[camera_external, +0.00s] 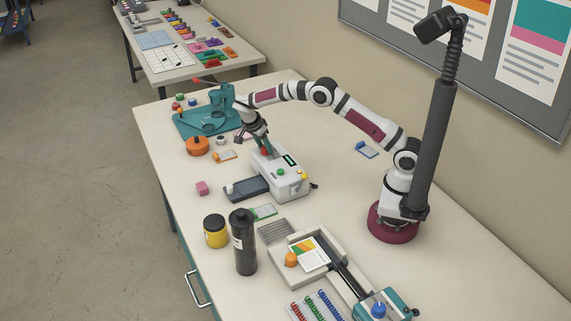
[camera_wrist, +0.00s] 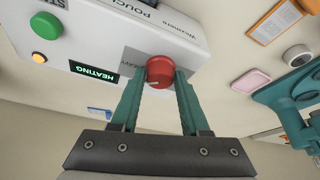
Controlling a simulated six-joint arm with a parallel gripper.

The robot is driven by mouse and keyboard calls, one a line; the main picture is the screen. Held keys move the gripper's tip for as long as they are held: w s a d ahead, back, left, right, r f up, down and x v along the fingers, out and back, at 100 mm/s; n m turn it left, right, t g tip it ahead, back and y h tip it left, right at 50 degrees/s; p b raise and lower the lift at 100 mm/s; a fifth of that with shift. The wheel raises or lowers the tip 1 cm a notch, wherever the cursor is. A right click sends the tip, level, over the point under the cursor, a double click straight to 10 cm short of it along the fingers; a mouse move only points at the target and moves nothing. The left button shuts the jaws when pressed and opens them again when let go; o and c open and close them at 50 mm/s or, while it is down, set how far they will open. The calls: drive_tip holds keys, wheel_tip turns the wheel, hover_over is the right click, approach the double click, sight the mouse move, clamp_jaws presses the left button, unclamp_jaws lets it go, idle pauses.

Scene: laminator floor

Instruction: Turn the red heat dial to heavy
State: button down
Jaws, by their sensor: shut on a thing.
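The red heat dial (camera_wrist: 160,71) is on the face of the white laminator box in the wrist view, with a pale pointer line near its lower edge. My gripper (camera_wrist: 160,80) has its two teal fingers on either side of the dial and is shut on it. The laminator (camera_external: 278,174) stands in mid-table in the external view, with my gripper (camera_external: 264,149) coming down onto its far end. A lit display (camera_wrist: 94,72) reads "HEATING". The dial's scale lettering is mostly hidden.
A dark tray (camera_external: 247,188) is at the laminator's left side. A black bottle (camera_external: 243,242) and a yellow jar (camera_external: 215,232) stand nearer the front.

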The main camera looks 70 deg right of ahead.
drive_tip(key=shift+f, duration=0.1)
drive_tip(key=shift+c, duration=2)
unclamp_jaws()
drive_tip(key=v, duration=1.6)
